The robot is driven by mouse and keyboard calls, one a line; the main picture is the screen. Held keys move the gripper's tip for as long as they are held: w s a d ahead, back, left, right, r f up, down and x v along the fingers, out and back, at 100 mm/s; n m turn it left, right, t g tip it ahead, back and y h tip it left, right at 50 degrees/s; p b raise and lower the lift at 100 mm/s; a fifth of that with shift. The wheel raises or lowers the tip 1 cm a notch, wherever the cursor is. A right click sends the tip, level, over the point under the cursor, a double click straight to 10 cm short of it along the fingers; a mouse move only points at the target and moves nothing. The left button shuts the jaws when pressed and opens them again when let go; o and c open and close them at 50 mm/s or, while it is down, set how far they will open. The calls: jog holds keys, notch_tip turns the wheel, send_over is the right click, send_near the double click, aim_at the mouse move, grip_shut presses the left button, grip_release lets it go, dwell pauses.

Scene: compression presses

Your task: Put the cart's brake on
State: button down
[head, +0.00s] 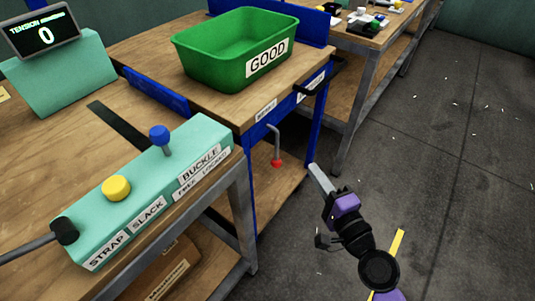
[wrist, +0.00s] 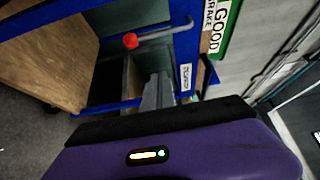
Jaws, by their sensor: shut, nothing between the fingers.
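The cart (head: 317,85) has a blue frame and a wooden top. A small label marks its front edge, and in the wrist view a tag beside the lever reads BRAKE. The brake lever (head: 277,143) is a grey bent rod that hangs down from this edge and ends in a red knob (head: 277,163). In the wrist view the lever (wrist: 160,35) and its red knob (wrist: 131,40) lie beyond my fingertips. My gripper (head: 313,168) is shut and empty, to the right of the knob and apart from it. Its closed fingers also show in the wrist view (wrist: 156,88).
A green bin (head: 213,62) labelled GOOD stands on the cart. A bench (head: 75,107) at the left holds a teal box (head: 150,190) with a yellow button and a blue-knobbed lever. Another bench (head: 375,42) stands behind.

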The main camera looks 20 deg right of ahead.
jog(key=shift+a, duration=0.1)
jog(key=shift+w, duration=0.1)
jog(key=w+a+p, duration=0.2)
jog(key=w+a, duration=0.2)
jog(key=w, duration=0.4)
jog(key=shift+a, duration=0.2)
dwell(0.5)
jog(key=shift+s+a+r+p, duration=0.1)
jog(key=shift+r+p, duration=0.05)
jog(key=shift+p, duration=0.7)
